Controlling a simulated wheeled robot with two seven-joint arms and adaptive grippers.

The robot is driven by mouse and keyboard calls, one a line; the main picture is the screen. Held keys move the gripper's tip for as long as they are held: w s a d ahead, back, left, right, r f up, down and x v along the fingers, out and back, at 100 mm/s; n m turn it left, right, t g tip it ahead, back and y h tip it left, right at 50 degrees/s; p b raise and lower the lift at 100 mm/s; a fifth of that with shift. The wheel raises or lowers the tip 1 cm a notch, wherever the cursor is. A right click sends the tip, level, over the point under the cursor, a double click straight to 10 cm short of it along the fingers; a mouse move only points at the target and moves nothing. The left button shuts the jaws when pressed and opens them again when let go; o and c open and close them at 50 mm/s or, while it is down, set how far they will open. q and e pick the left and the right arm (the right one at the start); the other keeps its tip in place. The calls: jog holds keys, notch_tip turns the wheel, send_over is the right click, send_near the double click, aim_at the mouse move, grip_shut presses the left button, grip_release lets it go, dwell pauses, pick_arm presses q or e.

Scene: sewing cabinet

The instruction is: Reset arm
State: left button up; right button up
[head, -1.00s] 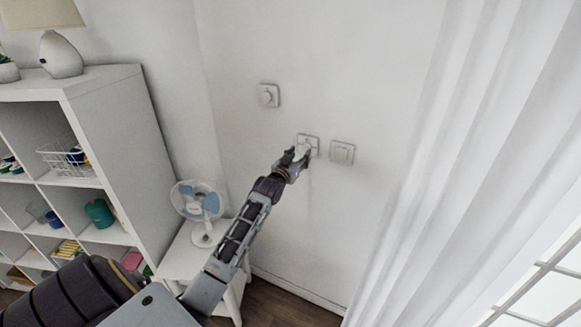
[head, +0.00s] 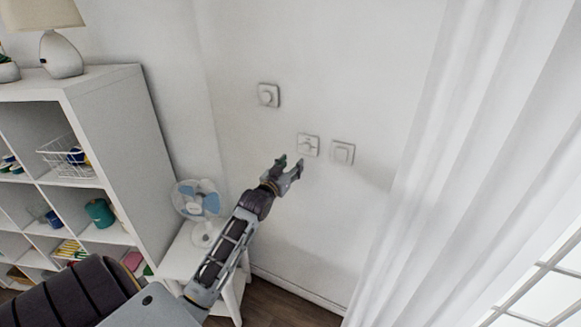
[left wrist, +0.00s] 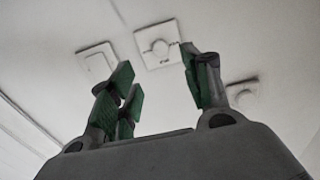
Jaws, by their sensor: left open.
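My left gripper (head: 290,164) is open and empty in the head view, just below and left of the middle wall plate (head: 308,145) and apart from it. The left wrist view shows the fingers with green pads (left wrist: 158,92) spread wide, with nothing between them. My right gripper is not in view.
A wall dial (head: 268,95) is up and left of the middle plate, and another plate (head: 342,152) is to its right. A small fan (head: 198,202) stands on a white table (head: 182,252) beside a shelf (head: 118,135). White curtains (head: 455,160) hang right.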

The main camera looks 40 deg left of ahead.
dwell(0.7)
